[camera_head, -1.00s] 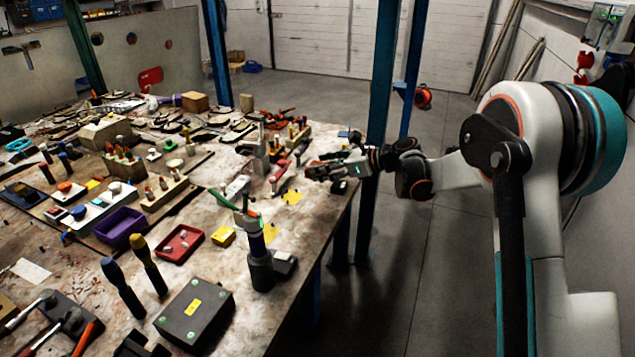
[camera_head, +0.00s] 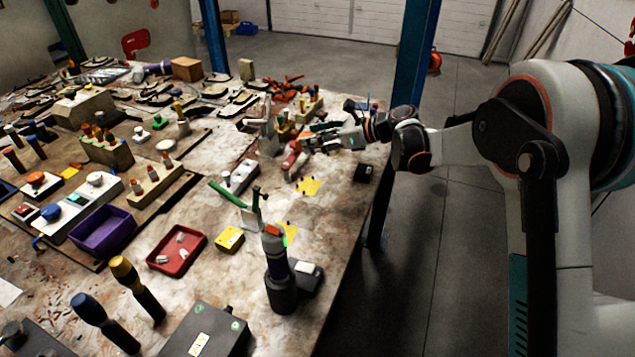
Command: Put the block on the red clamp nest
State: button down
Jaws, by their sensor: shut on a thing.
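My gripper (camera_head: 311,145) reaches in from the right, low over the far right part of the workbench. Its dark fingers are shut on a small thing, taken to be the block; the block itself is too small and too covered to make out. The red clamp nest (camera_head: 290,159) is a narrow red piece on the bench, just left of and slightly nearer than my fingertips. A pale grey part lies against its near side. I cannot tell whether my gripper or the block touches the nest.
A wooden holder (camera_head: 307,111) with upright pegs stands just behind my gripper. A grey post-like fixture (camera_head: 268,138) stands left of the nest. Yellow patches (camera_head: 310,187) mark clear bench in front.

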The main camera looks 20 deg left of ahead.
aim_at(316, 189)
notch_tip(316, 189, down, 15)
jog(key=b, duration=0.4)
jog(key=shift+f+b, duration=0.1)
jog(key=shift+b, duration=0.2)
jog(key=c, duration=0.7)
grip_release()
jog(key=shift+d+r, duration=0.2)
jog(key=shift+r, duration=0.05)
jog(key=p+v, duration=0.3)
jog(key=v, duration=0.8)
jog(key=shift+s+d, duration=0.1)
jog(key=shift+d, duration=0.25)
